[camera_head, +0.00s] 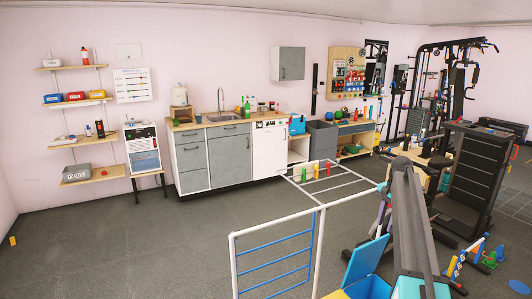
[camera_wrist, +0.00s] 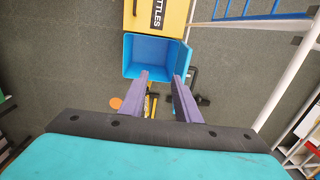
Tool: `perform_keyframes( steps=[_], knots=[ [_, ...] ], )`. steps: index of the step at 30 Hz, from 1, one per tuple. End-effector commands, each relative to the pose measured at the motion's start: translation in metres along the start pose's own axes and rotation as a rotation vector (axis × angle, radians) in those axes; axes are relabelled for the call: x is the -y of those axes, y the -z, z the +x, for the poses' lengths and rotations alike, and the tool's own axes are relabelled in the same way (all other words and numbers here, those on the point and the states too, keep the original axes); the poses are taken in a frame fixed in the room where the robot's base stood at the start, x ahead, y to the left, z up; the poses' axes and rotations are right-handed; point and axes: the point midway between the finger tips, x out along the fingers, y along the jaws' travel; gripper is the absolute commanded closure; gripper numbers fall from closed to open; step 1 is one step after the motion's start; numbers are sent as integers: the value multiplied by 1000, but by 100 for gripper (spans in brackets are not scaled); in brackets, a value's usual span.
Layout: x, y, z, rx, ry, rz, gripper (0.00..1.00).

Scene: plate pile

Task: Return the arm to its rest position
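My gripper (camera_wrist: 160,78) shows in the wrist view with its two purple fingers apart and nothing visible between them. It points down over the floor, and its fingertips overlap the near edge of an open blue bin (camera_wrist: 148,52) in the picture. I cannot tell the height between them. In the head view my grey arm (camera_head: 411,220) stands raised in the right foreground, with a teal part at its bottom. The fingertips cannot be made out clearly there.
The blue bin also shows in the head view (camera_head: 366,260), left of my arm. A yellow box (camera_wrist: 175,15) adjoins it. A white frame with blue bars (camera_head: 275,262) stands left of these.

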Motion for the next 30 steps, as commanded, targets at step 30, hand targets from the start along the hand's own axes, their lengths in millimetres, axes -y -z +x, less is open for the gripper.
perform_keyframes(
  steps=[30],
  knots=[
    [-26, -157, 139, 8, -23, -364, 70]
  ],
)
